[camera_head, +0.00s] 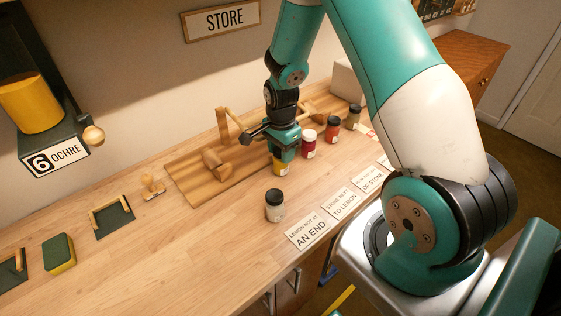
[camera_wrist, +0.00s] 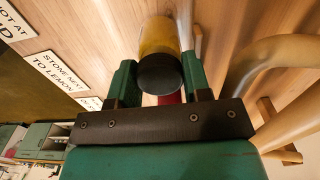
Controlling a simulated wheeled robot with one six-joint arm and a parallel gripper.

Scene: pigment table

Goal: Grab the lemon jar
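The lemon jar is taken to be the yellow jar with a black lid; its yellow lower part (camera_head: 280,167) shows beneath my gripper (camera_head: 284,152) in the head view. In the wrist view the black lid (camera_wrist: 160,74) and yellow body (camera_wrist: 158,36) lie between the two green fingers of my gripper (camera_wrist: 157,78). The fingers are close to the lid on both sides. I cannot tell whether they press on it. My gripper hides the jar's top in the head view, and whether its base touches the table is unclear.
A pale jar with a dark lid (camera_head: 275,206) stands in front. A crimson jar (camera_head: 308,146), an orange-red jar (camera_head: 332,129) and a dark olive jar (camera_head: 353,116) stand to the right. A wooden board with pegs (camera_head: 190,190) lies behind. Label cards (camera_head: 313,228) line the front edge.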

